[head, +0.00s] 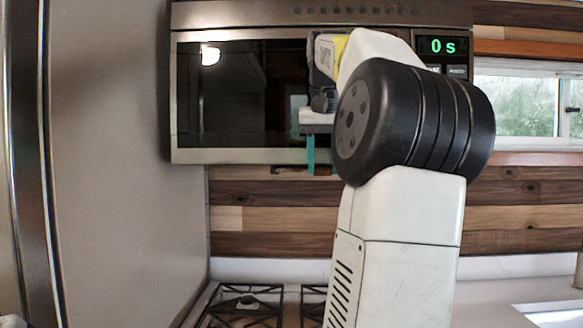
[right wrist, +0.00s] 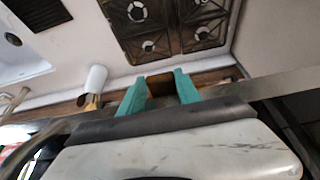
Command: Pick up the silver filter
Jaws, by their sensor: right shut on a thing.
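My right gripper (head: 311,155) is in front of the lower edge of the microwave, with a teal finger pointing down. Its two teal fingertips (right wrist: 159,90) also show in the right wrist view, a little apart. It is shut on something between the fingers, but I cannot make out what. I cannot pick out the silver filter for certain in either view; the gripper and arm hide part of this area. My left gripper is not in view.
The microwave (head: 240,105) hangs on the wall with its display at "0 s". Below is a gas stove (head: 245,303), also in the right wrist view (right wrist: 150,28). A tall panel (head: 110,150) stands close on the left. A white cylinder (right wrist: 93,80) stands by the backsplash.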

